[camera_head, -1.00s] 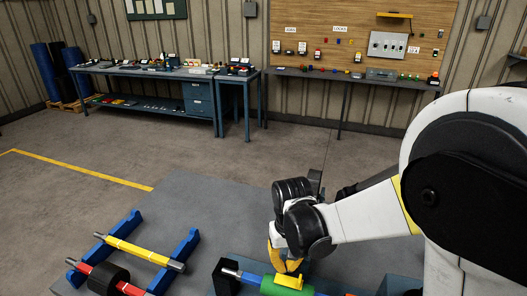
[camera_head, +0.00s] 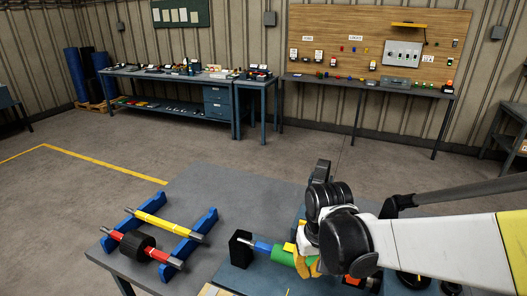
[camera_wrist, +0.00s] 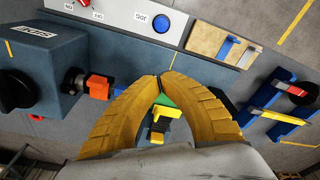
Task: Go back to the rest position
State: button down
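My gripper (camera_head: 302,262) is low in the head view, its yellow fingers in front of the right part of a green roller (camera_head: 282,257). In the wrist view the two yellow fingers of my gripper (camera_wrist: 160,75) arch inward and their tips come together, with nothing seen pinched at the tips. The green roller (camera_wrist: 164,101) and a yellow part (camera_wrist: 160,113) on it show beyond, between the fingers. I cannot tell whether the fingers touch the roller. My arm reaches in from the right.
A blue rack (camera_head: 200,230) on the grey table holds a yellow roller (camera_head: 165,225) and a red shaft with a black roller (camera_head: 137,243). In the wrist view, a grey control panel (camera_wrist: 195,8) and a motor box (camera_wrist: 45,75) lie close. The floor behind is clear, up to the benches.

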jog(key=s+d+r+m+t+b, duration=0.1)
jog(key=s+d+r+t+b, duration=0.2)
jog(key=s, duration=0.7)
jog(key=d+t+b, duration=0.2)
jog(key=d+b, duration=0.2)
jog(key=shift+s+d+r+t, duration=0.2)
jog(key=shift+t, duration=0.2)
dwell(1.1)
